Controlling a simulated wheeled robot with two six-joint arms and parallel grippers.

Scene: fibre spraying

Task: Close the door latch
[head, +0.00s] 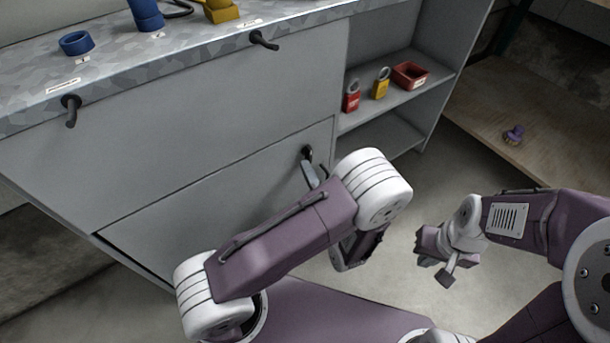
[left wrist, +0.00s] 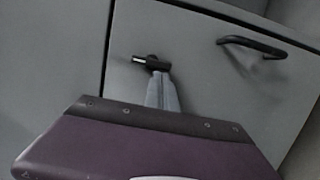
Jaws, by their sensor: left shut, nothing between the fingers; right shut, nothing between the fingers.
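The grey cabinet's lower door panel (head: 215,205) has a small black latch (head: 307,152) near its upper right corner. In the left wrist view the black latch (left wrist: 151,62) lies roughly sideways, close to the door's seam. My left gripper (head: 311,174) is shut, its pale fingertips right at the latch; they also show in the left wrist view (left wrist: 163,84), just below it. I cannot tell whether they touch it. My left arm hides part of the door in the head view. My right gripper (head: 443,262) is shut and empty, in free space away from the cabinet.
A black bar handle (left wrist: 254,44) sits on the door right of the latch. Hooks (head: 70,108) line the worktop edge, with a blue ring (head: 76,42) on top. Padlocks (head: 351,97) and a red box (head: 410,75) stand on an open shelf.

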